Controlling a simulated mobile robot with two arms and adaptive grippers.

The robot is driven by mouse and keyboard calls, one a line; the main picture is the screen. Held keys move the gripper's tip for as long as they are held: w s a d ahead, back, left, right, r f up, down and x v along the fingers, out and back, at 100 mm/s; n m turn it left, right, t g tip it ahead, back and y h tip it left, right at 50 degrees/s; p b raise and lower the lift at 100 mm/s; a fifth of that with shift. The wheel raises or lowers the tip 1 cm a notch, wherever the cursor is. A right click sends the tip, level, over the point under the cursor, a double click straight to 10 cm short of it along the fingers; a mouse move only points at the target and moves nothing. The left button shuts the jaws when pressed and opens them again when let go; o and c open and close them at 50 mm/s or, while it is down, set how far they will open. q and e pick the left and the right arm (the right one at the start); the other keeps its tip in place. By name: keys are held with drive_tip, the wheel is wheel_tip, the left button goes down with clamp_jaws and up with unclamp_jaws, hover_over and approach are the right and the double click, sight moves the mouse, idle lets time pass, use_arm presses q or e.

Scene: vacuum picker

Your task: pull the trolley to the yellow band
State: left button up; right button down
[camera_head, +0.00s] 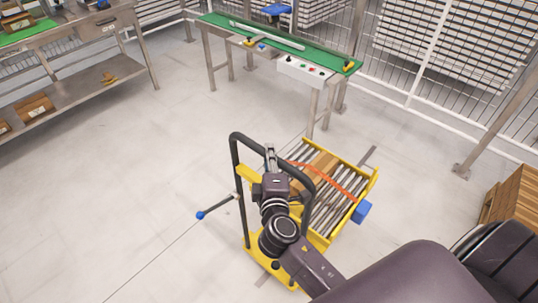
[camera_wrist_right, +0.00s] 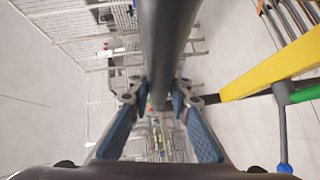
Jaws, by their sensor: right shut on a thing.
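The trolley is a yellow frame (camera_head: 322,243) with grey rollers on top and a tall black handle (camera_head: 236,185). A brown box (camera_head: 318,166) lies on the rollers with an orange strap (camera_head: 335,177) across it. My right gripper (camera_head: 270,155) is shut on the handle's top bar. In the right wrist view, the dark bar (camera_wrist_right: 165,35) runs between the blue-padded fingers of this gripper (camera_wrist_right: 158,97). No yellow band on the floor shows in either view. My left gripper is out of view.
A green-topped conveyor table (camera_head: 275,40) stands behind the trolley, near a mesh fence (camera_head: 440,55). A steel workbench (camera_head: 85,75) is at upper left. A wooden crate (camera_head: 518,195) is at right. A blue-knobbed lever (camera_head: 200,215) sticks out left. The floor at left is clear.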

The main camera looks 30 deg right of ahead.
sight(292, 171)
drive_tip(key=w+d, duration=0.3)
drive_tip(key=d, duration=0.4)
drive_tip(key=shift+w+d+f+p, duration=0.25)
drive_tip(key=shift+d+p, duration=0.1)
drive_tip(key=shift+d, duration=0.05)
drive_tip(key=c, duration=2.2)
unclamp_jaws()
drive_tip(key=shift+s+a+r, duration=0.1)
drive_tip(key=shift+s+a, duration=0.05)
drive_tip(key=shift+a, duration=0.15)
drive_tip(key=shift+c, duration=0.2)
drive_tip(key=o, duration=0.5)
drive_tip(key=shift+s+a+r, duration=0.25)
drive_tip(key=shift+s+a, duration=0.05)
drive_tip(key=shift+a, duration=0.05)
drive_tip(key=v, duration=1.1)
drive_tip(key=shift+s, duration=0.35)
drive_tip(key=shift+c, duration=0.3)
